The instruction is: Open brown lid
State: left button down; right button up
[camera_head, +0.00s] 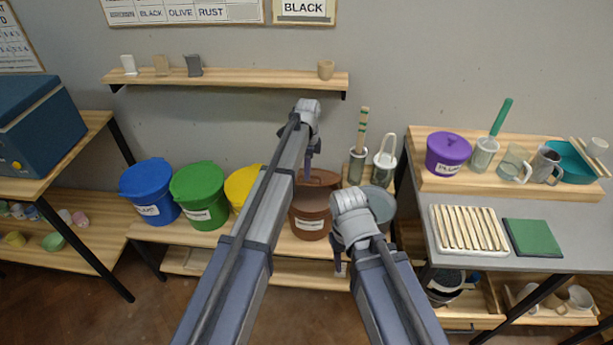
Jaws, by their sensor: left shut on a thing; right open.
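The brown bucket (310,222) with a pale label stands on the low wooden bench among other buckets. Its brown lid (322,178) shows at the top, partly covered by my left arm. My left gripper (307,174) points down at the lid and is shut on it; the grip itself is mostly hidden by the arm. I cannot tell whether the lid is apart from the rim. My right gripper (341,268) is open and hangs low in front of the bench, right of the brown bucket, with nothing seen in it.
Blue (149,190), green (198,195) and yellow (243,186) buckets stand to the left. A grey bucket (381,206) is at the right, partly behind my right arm. Jars with tools stand behind it. A grey worktable (550,262) bounds the right side; a wall shelf (235,78) is above.

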pick_arm(q)
jog(key=shift+w+r+p, duration=0.35)
jog(key=shift+w+r, duration=0.2)
jog(key=shift+w, duration=0.2)
jog(key=shift+w+r+p, duration=0.35)
jog(key=shift+w+r, duration=0.15)
jog(key=shift+w, duration=0.2)
jog(key=c, duration=1.3)
grip_release()
jog(key=o, duration=0.3)
jog(key=shift+w+f, duration=0.25)
jog(key=shift+o, duration=0.6)
jog(key=shift+s, duration=0.1)
jog(key=shift+s+r, duration=0.1)
jog(key=shift+r, duration=0.1)
